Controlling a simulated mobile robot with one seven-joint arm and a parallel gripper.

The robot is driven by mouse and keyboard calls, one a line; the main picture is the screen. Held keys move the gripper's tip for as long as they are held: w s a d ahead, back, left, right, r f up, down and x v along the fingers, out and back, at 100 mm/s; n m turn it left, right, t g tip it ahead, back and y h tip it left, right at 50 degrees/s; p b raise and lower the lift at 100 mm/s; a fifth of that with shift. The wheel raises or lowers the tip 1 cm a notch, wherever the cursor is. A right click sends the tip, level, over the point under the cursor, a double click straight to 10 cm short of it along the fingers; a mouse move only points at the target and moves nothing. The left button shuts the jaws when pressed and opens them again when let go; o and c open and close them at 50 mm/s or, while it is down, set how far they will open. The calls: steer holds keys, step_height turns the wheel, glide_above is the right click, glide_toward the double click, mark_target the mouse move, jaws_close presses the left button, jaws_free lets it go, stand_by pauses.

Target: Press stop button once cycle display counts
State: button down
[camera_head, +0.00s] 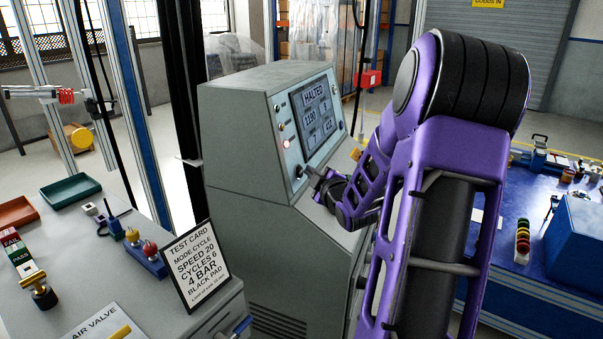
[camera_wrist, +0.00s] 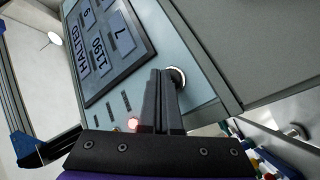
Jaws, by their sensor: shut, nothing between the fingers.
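The grey control cabinet (camera_head: 250,150) has a sloped panel with a display (camera_head: 317,112) reading HALTED over smaller number boxes. The display also shows, turned sideways, in the wrist view (camera_wrist: 108,42); a four-digit number and a 7 show there. My gripper (camera_head: 308,171) is shut and empty, its tips at the panel's lower edge. In the wrist view the closed fingers (camera_wrist: 160,75) overlap a round button with a pale ring (camera_wrist: 178,77). I cannot tell whether they touch it. No label shows on the button. A small reddish light (camera_wrist: 133,124) glows nearby on the panel.
A test card (camera_head: 196,265) reading CYCLES 6 and SPEED 20 stands on the grey bench at left. Green (camera_head: 70,190) and red (camera_head: 17,212) trays lie behind it. A blue-topped bench (camera_head: 488,265) is at right. My arm hides the cabinet's right side.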

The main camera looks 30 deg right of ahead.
steer(key=s+d, duration=0.1)
steer(key=s+d+r+p, duration=0.1)
steer(key=s, duration=0.1)
steer(key=s+d, duration=0.1)
steer(key=shift+s+d+r+p, duration=0.15)
steer(key=shift+s+r+p, duration=0.05)
steer(key=shift+s+p, duration=0.2)
stand_by(0.6)
